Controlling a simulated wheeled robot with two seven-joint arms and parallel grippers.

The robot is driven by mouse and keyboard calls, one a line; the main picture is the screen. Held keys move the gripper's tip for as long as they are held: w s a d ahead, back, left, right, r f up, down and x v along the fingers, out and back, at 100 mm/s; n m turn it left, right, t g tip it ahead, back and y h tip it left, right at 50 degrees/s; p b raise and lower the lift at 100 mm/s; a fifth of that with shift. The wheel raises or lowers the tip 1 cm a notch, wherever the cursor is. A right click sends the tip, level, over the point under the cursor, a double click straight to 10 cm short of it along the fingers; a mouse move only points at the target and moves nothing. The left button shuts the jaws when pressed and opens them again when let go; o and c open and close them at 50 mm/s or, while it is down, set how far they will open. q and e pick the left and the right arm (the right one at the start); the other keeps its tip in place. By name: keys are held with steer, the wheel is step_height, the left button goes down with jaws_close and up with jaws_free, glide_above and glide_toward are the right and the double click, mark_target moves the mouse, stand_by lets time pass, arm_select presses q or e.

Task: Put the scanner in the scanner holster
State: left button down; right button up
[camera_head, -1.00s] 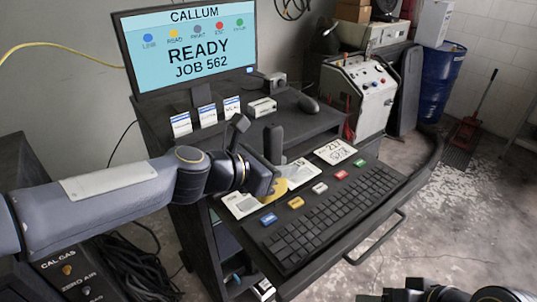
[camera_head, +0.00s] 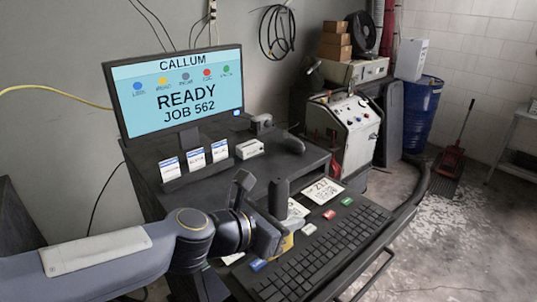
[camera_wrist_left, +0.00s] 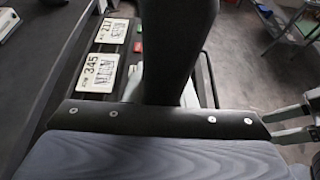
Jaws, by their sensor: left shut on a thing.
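My left gripper (camera_head: 280,238) is shut on the scanner, above the left part of the lower console shelf. The scanner's dark upright part (camera_head: 279,198) stands up beside the gripper, and a yellow part (camera_head: 287,243) shows below. In the left wrist view a large dark upright shape (camera_wrist_left: 178,50), apparently the scanner, fills the middle; its lower end is hidden. A dark grey bracket-like piece (camera_head: 262,123) at the back of the upper shelf may be the holster; I cannot tell. The scanner is apart from it. My right gripper is not in the head view.
A keyboard (camera_head: 330,250), coloured keys (camera_head: 329,214) and number plates (camera_head: 322,190) lie on the lower shelf. The upper shelf holds white cards (camera_head: 195,159), a small white box (camera_head: 250,149) and a dark rounded object (camera_head: 292,143). A monitor (camera_head: 180,95) stands behind.

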arm_select(q)
steer(key=w+a+f+b, duration=0.3)
steer(key=w+a, duration=0.4)
steer(key=w, duration=0.3)
steer(key=shift+a+f+b, duration=0.15)
steer(key=shift+f+b, duration=0.15)
steer(key=shift+b, duration=0.2)
